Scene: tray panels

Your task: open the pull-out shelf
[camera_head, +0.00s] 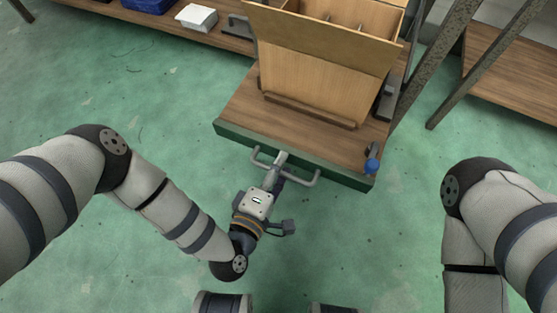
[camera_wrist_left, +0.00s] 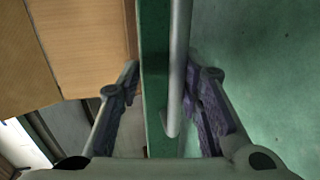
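The pull-out shelf (camera_head: 240,112) is a brown wooden board with a dark green front edge (camera_head: 340,178). A grey bar handle (camera_head: 302,181) stands out from that edge. My left gripper (camera_head: 278,163) is at the middle of the handle. In the left wrist view, the handle (camera_wrist_left: 180,60) and the green front edge (camera_wrist_left: 154,70) run between the spread fingers of the left gripper (camera_wrist_left: 162,78). The handle is close to the right finger; I cannot tell whether they touch. My right arm shows at the right, but its gripper is out of view.
A wooden divided box (camera_head: 310,80) stands on the shelf. A blue knob (camera_head: 372,165) is at its front right corner. A white box (camera_head: 196,17) and a blue bin (camera_head: 150,4) sit on a rack behind. Metal posts stand at right. The green floor in front is clear.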

